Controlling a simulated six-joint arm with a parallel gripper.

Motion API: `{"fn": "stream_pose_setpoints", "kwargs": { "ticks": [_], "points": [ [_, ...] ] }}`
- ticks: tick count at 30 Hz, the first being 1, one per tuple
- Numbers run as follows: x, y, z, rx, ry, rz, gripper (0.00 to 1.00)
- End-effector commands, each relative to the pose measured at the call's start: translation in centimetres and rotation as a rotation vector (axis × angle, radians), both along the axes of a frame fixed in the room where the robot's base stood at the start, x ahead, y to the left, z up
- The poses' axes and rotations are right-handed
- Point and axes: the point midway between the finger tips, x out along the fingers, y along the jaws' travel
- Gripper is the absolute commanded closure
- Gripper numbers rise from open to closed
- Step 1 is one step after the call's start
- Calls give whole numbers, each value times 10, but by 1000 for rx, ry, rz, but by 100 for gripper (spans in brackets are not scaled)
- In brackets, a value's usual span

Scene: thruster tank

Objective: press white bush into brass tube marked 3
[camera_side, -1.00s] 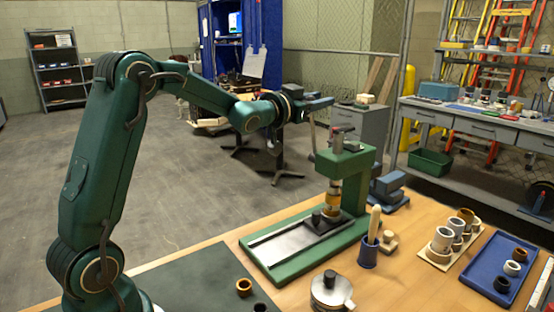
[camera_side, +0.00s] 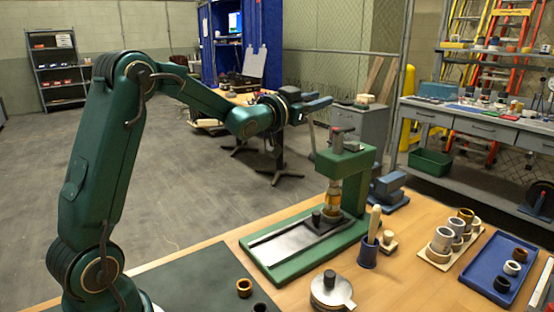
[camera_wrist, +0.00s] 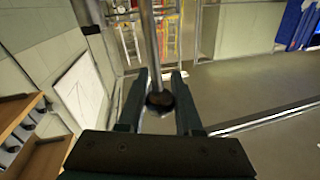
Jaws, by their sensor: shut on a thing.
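A green press (camera_side: 345,170) stands on the wooden bench, with a metal lever rod (camera_side: 312,135) rising from its head. My gripper (camera_side: 322,103) is at the upper end of this lever. In the wrist view the rod (camera_wrist: 150,35) and its dark ball end (camera_wrist: 160,102) lie between the fingers of my gripper (camera_wrist: 158,90), which is shut on it. A brass-coloured tube (camera_side: 330,202) stands upright under the press ram. Its marking and any bush in its mouth cannot be made out. A white bush (camera_side: 512,268) lies in the blue tray (camera_side: 480,270).
A board (camera_side: 435,258) with several tubes stands left of the tray. A blue cup (camera_side: 367,254) with a wooden handle, a round metal pot (camera_side: 332,292) and a brass ring (camera_side: 244,287) are on the bench near the press. The space around my gripper is clear.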

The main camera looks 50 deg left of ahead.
Motion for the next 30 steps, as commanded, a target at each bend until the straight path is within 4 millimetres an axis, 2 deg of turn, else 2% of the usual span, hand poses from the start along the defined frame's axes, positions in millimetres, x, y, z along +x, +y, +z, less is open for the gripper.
{"fn": "stream_pose_setpoints", "kwargs": {
  "ticks": [12, 20, 30],
  "points": [
    [-35, 1, -5, -2, -218, 4, 100],
    [-65, 1, -15, 0, -219, 5, 100],
    [-101, 4, -42, -2, -218, 13, 100]
  ]
}}
